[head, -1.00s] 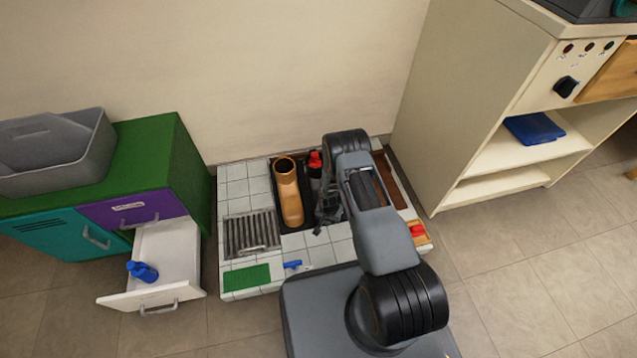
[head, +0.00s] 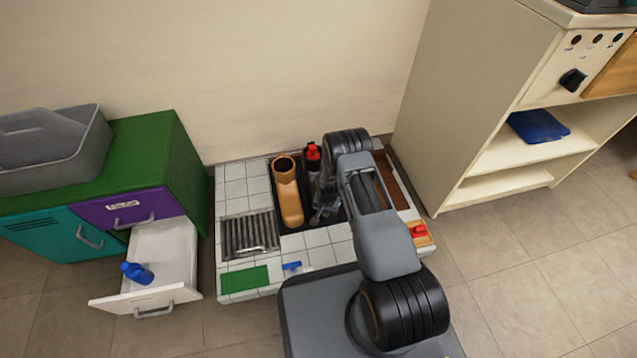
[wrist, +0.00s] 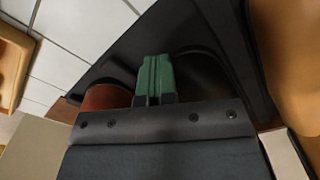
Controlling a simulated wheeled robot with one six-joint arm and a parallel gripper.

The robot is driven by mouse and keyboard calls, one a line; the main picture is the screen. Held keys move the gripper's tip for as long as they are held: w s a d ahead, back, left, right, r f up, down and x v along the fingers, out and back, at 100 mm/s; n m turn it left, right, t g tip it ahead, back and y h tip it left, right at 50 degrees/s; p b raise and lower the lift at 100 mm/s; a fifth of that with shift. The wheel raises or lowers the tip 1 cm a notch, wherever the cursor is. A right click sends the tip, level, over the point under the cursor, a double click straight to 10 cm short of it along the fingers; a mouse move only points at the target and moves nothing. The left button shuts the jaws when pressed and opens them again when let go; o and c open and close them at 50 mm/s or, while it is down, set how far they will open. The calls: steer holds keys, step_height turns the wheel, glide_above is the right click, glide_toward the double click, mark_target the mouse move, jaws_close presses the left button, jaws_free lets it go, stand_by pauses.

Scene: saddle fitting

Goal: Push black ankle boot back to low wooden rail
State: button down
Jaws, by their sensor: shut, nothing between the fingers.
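My gripper (wrist: 154,78), with green fingertips, is shut and empty, pointing down over the black tray (wrist: 130,50). In the head view my gripper (head: 322,214) is right of the tall tan boot (head: 289,195), partly covered by my arm. A dark rounded form (wrist: 205,78) beside the fingers in the wrist view may be the black ankle boot; it blends into the tray. I cannot tell whether the fingers touch it. A reddish-brown rounded thing (wrist: 103,98) is on their other side. A brown strip (wrist: 62,111) at the tray's edge may be the low wooden rail.
A red-topped dark thing (head: 313,153) stands behind my gripper. A metal grate (head: 250,235), a green mat (head: 243,278) and a small blue object (head: 291,266) lie at the left and front. The open drawer (head: 160,265) is left; a cream cabinet (head: 455,110) is right.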

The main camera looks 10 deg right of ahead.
steer(key=shift+w+b, duration=0.45)
steer(key=shift+w, duration=3.15)
steer(key=s+p, duration=0.1)
steer(key=s+r+p, duration=0.1)
steer(key=p, duration=0.1)
steer(key=shift+s+r, duration=0.1)
steer(key=shift+r, duration=0.15)
steer(key=shift+s+r+p, duration=0.15)
steer(key=shift+s+p, duration=0.3)
steer(key=shift+s, duration=0.05)
steer(key=shift+s+r+p, duration=0.15)
steer(key=shift+s+p, duration=0.3)
steer(key=shift+s, duration=0.05)
step_height(320, 180, up, 10)
steer(key=s+p, duration=0.2)
steer(key=p, duration=0.6)
